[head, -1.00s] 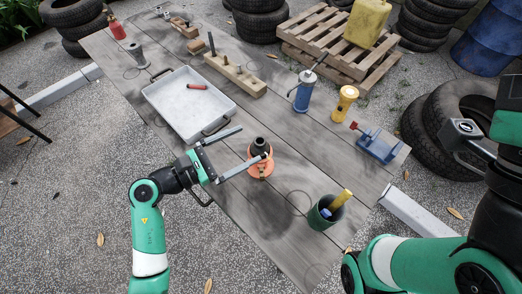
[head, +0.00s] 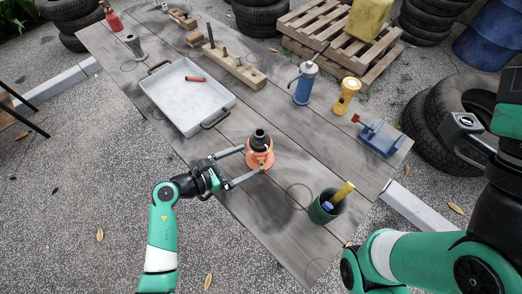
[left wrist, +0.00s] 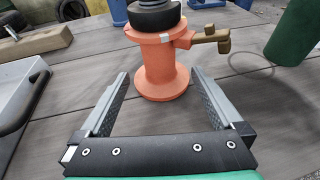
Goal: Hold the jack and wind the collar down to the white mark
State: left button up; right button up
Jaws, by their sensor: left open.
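The jack (head: 259,160) is an orange spool-shaped body standing upright on the table, with a black collar (head: 259,141) on top. In the left wrist view the jack's orange column (left wrist: 162,75) stands ahead, and a brass side fitting (left wrist: 208,38) sticks out to the right. A small white patch (left wrist: 166,37) shows on its upper flange; the collar's top is cut off there. My right gripper (head: 463,130) shows only partly at the right edge.
A green cup (head: 323,208) with a yellow-handled tool stands right of the jack. A white tray (head: 183,118) lies to its left, and a wooden block with pegs (head: 233,66) behind. A blue canister (head: 305,82), yellow flashlight (head: 346,96) and blue vise (head: 378,139) stand farther back right.

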aim_at(254, 158)
pick_arm(q)
jog(key=b+x, duration=0.2)
jog(key=x, duration=0.2)
jog(key=shift+a+f, duration=0.1)
jog(key=shift+f, duration=0.05)
jog(key=shift+w+d, duration=0.2)
jog(key=shift+d, duration=0.1)
pick_arm(e)
notch_tip(254, 158, down, 3)
jog(key=shift+f, duration=0.1)
pick_arm(q)
jog(key=c, duration=1.2)
pick_arm(e)
jog(key=shift+o, duration=0.3)
